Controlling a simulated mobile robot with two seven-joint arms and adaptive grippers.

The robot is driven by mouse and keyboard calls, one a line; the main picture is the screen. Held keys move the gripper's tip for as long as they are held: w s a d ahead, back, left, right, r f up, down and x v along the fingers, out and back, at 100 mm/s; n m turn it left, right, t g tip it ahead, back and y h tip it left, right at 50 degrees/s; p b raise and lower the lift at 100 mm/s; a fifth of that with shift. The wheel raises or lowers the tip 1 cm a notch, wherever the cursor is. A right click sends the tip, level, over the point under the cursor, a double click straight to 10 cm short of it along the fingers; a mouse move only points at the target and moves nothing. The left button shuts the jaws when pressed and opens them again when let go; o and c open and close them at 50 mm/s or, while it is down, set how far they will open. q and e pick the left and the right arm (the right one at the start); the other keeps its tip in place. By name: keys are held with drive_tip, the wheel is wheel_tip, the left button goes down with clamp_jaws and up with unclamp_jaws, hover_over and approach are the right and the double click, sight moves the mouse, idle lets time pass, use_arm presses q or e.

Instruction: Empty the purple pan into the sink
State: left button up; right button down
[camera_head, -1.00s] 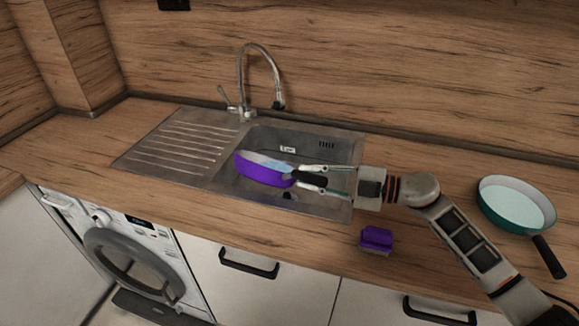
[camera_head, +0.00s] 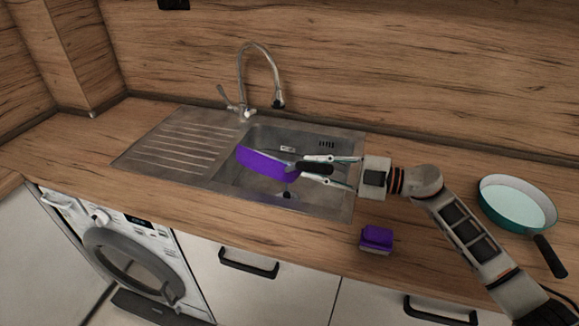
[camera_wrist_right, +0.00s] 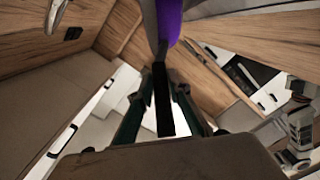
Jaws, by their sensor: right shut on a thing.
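The purple pan (camera_head: 266,165) is held over the sink basin (camera_head: 327,206), steeply tilted, with its purple outer side toward the head camera. Its inside is mostly hidden, so I cannot tell what is in it. My right gripper (camera_head: 308,173) is shut on the pan's black handle (camera_head: 318,168), coming in from the right. In the right wrist view the black handle (camera_wrist_right: 163,100) lies between the fingers of the right gripper (camera_wrist_right: 160,92), and part of the purple pan (camera_wrist_right: 169,20) shows at the top. My left gripper is not in view.
The faucet (camera_head: 258,80) stands behind the basin, with the ribbed drainboard (camera_head: 175,145) to its left. A purple sponge (camera_head: 376,238) lies on the counter in front of the sink. A teal pan (camera_head: 517,203) stands at the right. The counter at far left is clear.

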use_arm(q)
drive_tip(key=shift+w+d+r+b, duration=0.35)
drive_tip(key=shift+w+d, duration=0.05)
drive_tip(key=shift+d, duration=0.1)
use_arm(e)
drive_tip(key=shift+w+d+r+m, duration=0.45)
drive_tip(key=shift+w+r+m, duration=0.05)
drive_tip(key=shift+w+r, duration=0.2)
